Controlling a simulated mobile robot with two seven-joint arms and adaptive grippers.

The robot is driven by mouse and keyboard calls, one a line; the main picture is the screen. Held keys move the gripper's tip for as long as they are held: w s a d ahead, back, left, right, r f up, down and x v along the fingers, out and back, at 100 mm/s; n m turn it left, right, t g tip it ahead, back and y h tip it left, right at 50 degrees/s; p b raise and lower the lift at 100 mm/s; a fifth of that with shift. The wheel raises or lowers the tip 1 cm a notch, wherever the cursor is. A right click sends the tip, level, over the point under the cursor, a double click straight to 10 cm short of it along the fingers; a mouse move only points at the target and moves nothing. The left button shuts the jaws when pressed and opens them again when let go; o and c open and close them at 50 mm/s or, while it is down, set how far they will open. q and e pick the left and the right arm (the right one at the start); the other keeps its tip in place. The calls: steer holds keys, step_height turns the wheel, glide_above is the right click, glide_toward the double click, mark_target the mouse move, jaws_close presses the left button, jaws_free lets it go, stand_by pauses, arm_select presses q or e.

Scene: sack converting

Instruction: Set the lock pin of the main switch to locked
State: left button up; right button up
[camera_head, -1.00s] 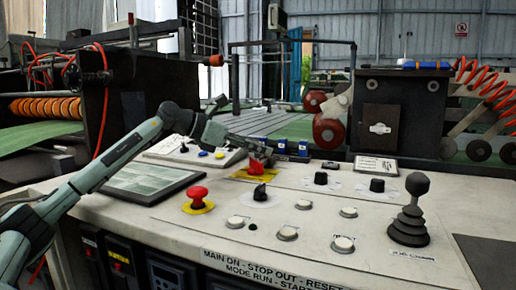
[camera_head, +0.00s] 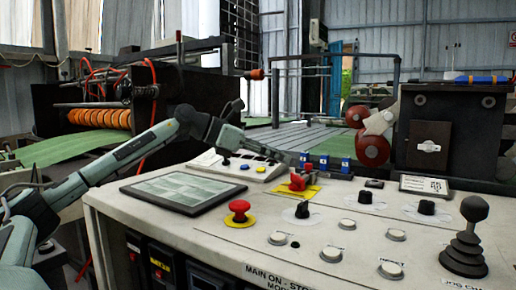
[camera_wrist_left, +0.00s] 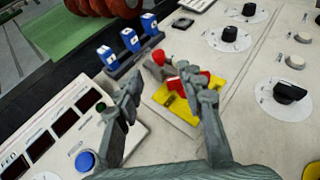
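The main switch (camera_head: 298,184) is a red handle on a yellow plate (camera_head: 311,191), at the back of the sloping console. In the left wrist view the red handle (camera_wrist_left: 186,82) and yellow plate (camera_wrist_left: 178,107) lie beyond my fingers, and the right finger covers part of them. A small red-tipped grey piece (camera_wrist_left: 158,60) stands beside the handle; I cannot tell for sure that it is the lock pin, or its setting. My left gripper (camera_head: 289,160) is just above and behind the switch. Its fingers (camera_wrist_left: 164,92) are apart with nothing held between them. My right gripper is out of view.
Several blue blocks (camera_wrist_left: 129,40) stand in a row behind the switch. A red mushroom button (camera_head: 239,207), black rotary knobs (camera_head: 302,210) and a tall joystick (camera_head: 466,240) rise from the console. A dark-framed panel (camera_head: 185,191) lies left. A display box with a blue button (camera_wrist_left: 85,160) is near the left finger.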

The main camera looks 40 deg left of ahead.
arm_select(q)
steer(key=shift+s+r, duration=0.15)
steer(key=shift+s, duration=0.1)
steer(key=shift+v, duration=2.3)
steer(key=shift+a, duration=0.1)
